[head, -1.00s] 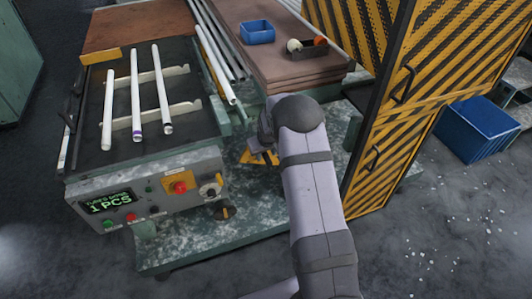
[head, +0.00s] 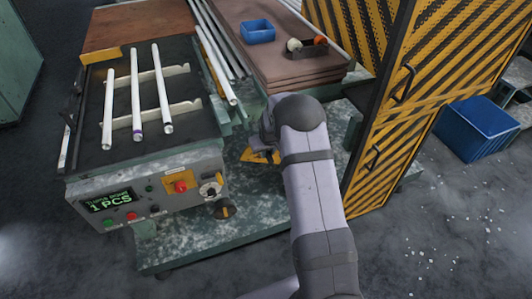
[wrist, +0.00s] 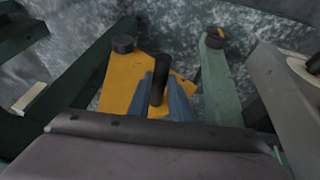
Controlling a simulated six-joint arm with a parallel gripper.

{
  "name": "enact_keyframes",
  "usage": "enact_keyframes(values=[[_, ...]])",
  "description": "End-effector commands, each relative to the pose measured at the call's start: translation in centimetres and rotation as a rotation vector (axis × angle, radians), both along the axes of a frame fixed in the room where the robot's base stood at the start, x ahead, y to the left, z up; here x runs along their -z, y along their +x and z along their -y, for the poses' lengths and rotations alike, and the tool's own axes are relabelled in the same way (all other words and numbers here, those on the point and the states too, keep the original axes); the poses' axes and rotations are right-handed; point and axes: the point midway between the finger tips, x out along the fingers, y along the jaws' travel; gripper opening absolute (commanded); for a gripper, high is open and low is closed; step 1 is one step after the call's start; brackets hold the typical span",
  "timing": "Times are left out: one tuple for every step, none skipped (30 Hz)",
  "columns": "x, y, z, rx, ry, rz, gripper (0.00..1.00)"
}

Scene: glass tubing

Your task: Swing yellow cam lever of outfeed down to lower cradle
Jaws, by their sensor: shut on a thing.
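The yellow cam lever (wrist: 122,88) shows in the wrist view as a flat yellow plate with a dark round pivot and a black upright handle (wrist: 159,80). My gripper (wrist: 166,92) is shut on the black handle, with its blue-grey fingers on either side of it. In the head view the lever shows as a small yellow patch (head: 252,156) low beside my arm; my arm hides the gripper and most of the lever there. Several white glass tubes (head: 136,95) lie across pale notched rails (head: 175,72) on the dark bed at the left. I cannot tell which part is the lower cradle.
A control box (head: 150,205) with a display reading 1 PCS, a red knob and buttons stands left of my arm. A yellow-black striped cabinet (head: 390,110) stands close on the right. A brown board stack (head: 270,60) with a blue bin (head: 257,31) lies behind.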

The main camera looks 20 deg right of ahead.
Motion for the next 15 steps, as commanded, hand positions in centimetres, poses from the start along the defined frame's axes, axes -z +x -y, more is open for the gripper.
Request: enact_keyframes(values=[[-0.5, 0.1, 0.7, 0.002, -0.003, 0.003, 0.00], [-0.7, 0.1, 1.0, 0.003, -0.003, 0.003, 0.00], [-1.0, 0.1, 1.5, 0.003, -0.004, 0.004, 0.00], [-1.2, 0.1, 1.9, 0.004, -0.003, 0.004, 0.00], [-1.4, 0.1, 2.3, 0.003, -0.004, 0.004, 0.00], [-1.6, 0.1, 2.8, 0.004, -0.003, 0.004, 0.00], [-1.8, 0.0, 3.3, 0.005, -0.004, 0.004, 0.00], [-2.0, 0.0, 3.8, 0.005, -0.004, 0.004, 0.00], [-2.3, 0.0, 4.5, 0.006, -0.004, 0.005, 0.00], [-2.4, 0.0, 5.0, 0.005, -0.004, 0.005, 0.00], [-2.5, 0.0, 5.5, 0.006, -0.004, 0.004, 0.00], [-2.7, 0.0, 6.2, 0.006, -0.004, 0.004, 0.00], [-2.9, 0.0, 6.8, 0.005, -0.005, 0.004, 0.00], [-3.0, 0.0, 7.2, 0.006, -0.004, 0.003, 0.00], [-3.1, 0.0, 7.9, 0.006, -0.004, 0.004, 0.00]])
